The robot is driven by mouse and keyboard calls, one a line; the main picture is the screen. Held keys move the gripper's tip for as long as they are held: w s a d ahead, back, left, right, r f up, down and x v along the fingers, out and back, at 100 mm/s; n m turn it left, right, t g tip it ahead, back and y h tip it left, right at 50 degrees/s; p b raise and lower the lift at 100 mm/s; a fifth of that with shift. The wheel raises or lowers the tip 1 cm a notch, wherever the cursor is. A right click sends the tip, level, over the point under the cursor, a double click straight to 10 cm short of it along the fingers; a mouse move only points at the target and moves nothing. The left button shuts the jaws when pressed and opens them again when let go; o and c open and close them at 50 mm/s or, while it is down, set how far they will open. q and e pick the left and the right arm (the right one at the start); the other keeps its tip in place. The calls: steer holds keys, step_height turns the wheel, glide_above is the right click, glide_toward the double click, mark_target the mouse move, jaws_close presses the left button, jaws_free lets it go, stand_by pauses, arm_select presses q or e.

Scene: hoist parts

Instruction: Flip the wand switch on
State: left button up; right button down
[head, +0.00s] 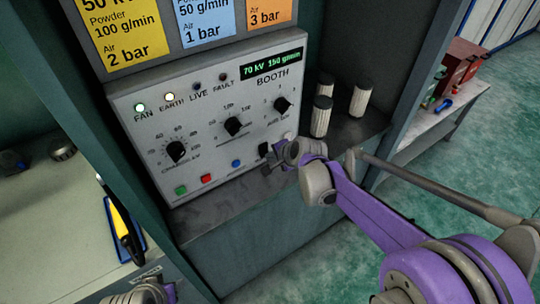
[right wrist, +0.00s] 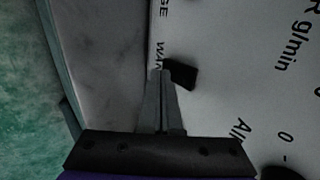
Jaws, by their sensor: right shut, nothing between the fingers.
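The control panel (head: 215,130) is a light grey box marked BOOTH. The wand switch is a small black toggle (head: 264,149) at its lower right; in the right wrist view the black switch (right wrist: 181,74) sits beside a partly hidden label starting "WA". My right gripper (head: 272,163) is at the panel's lower right, just by the switch. In the right wrist view its fingers (right wrist: 160,78) are shut and empty, with the tips right beside the switch's left edge. I cannot tell whether they touch it.
The panel has black knobs (head: 233,126), a green button (head: 181,191), a red button (head: 206,178) and a blue button (head: 236,163). The FAN and EARTH lamps are lit; LIVE and FAULT look dark. Pale cylinders (head: 320,117) stand on the shelf right of the panel.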

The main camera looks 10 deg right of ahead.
steer(key=shift+w+a, duration=0.15)
steer(key=shift+w, duration=0.1)
steer(key=shift+w+f, duration=0.2)
steer(key=shift+w, duration=0.05)
steer(key=shift+s+r, duration=0.1)
steer(key=shift+r, duration=0.05)
steer(key=shift+r+p, duration=0.5)
steer(key=shift+r, duration=0.3)
